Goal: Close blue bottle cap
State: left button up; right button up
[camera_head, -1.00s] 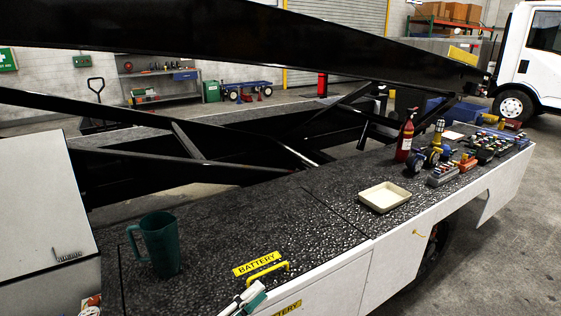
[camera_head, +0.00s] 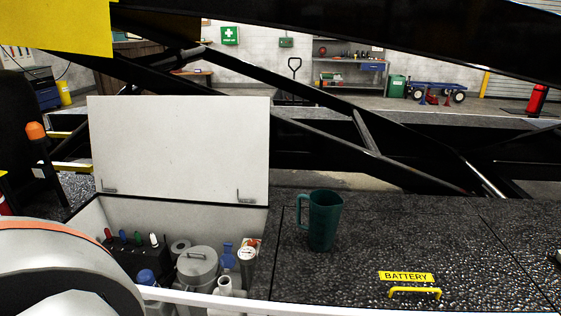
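An open white compartment box (camera_head: 120,208) stands at the lower left, its lid (camera_head: 180,150) raised upright. Inside it, a blue piece (camera_head: 228,255), which looks like a raised cap, stands just above a white open neck (camera_head: 225,284). I cannot tell whether the two are joined. A second blue cap-like top (camera_head: 147,277) shows near the front of the box, with the part under it hidden. Neither of my grippers is in view.
The box also holds a grey lidded canister (camera_head: 197,267), a roll (camera_head: 180,248) and coloured knobs (camera_head: 130,238). A green jug (camera_head: 321,220) and a yellow handle (camera_head: 415,291) are on the dark deck. A large white rounded shape hides the lower left corner. Dark beams cross behind.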

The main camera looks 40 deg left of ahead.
aim_at(227, 261)
jog(key=u, duration=1.65)
